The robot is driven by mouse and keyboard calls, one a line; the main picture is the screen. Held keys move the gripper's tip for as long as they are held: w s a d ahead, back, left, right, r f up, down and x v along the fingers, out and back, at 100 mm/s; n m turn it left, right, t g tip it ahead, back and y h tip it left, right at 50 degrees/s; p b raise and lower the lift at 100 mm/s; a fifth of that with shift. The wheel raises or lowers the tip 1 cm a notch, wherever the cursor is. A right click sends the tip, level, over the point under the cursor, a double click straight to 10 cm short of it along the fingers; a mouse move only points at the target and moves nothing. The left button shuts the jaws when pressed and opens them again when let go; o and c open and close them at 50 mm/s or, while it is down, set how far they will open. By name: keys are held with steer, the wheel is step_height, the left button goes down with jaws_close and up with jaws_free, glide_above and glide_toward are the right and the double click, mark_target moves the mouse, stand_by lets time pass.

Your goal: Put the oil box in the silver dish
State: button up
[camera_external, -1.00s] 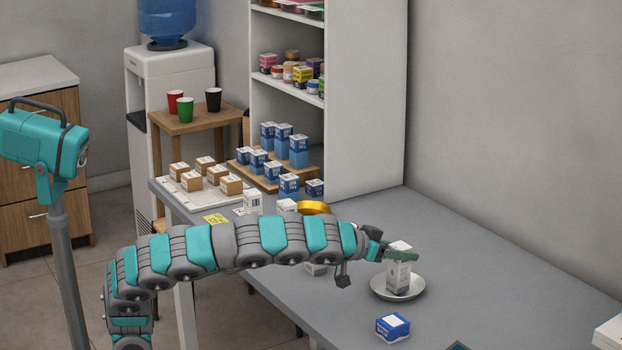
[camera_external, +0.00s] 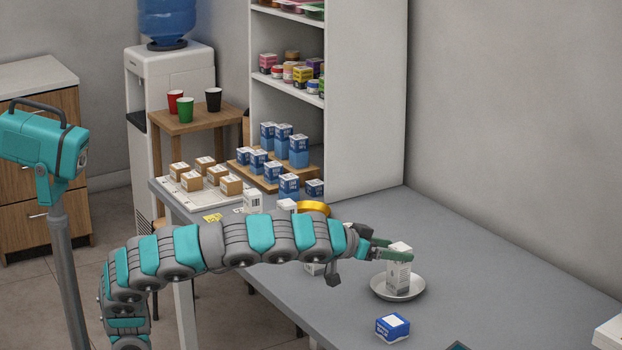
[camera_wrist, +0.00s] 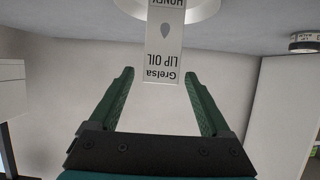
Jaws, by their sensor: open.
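The oil box (camera_external: 398,268) is a tall white carton standing upright in the silver dish (camera_external: 415,291) on the grey counter. In the wrist view the oil box (camera_wrist: 164,52) shows the words "LIP OIL" upside down, with the dish (camera_wrist: 203,10) at the top edge.
A blue and white box (camera_external: 392,327) lies in front of the dish. Blue boxes (camera_external: 289,186) stand near the shelf (camera_external: 365,110). The counter right of the dish is clear.

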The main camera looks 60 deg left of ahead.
steer(key=v, duration=0.9)
steer(key=shift+b, duration=0.35)
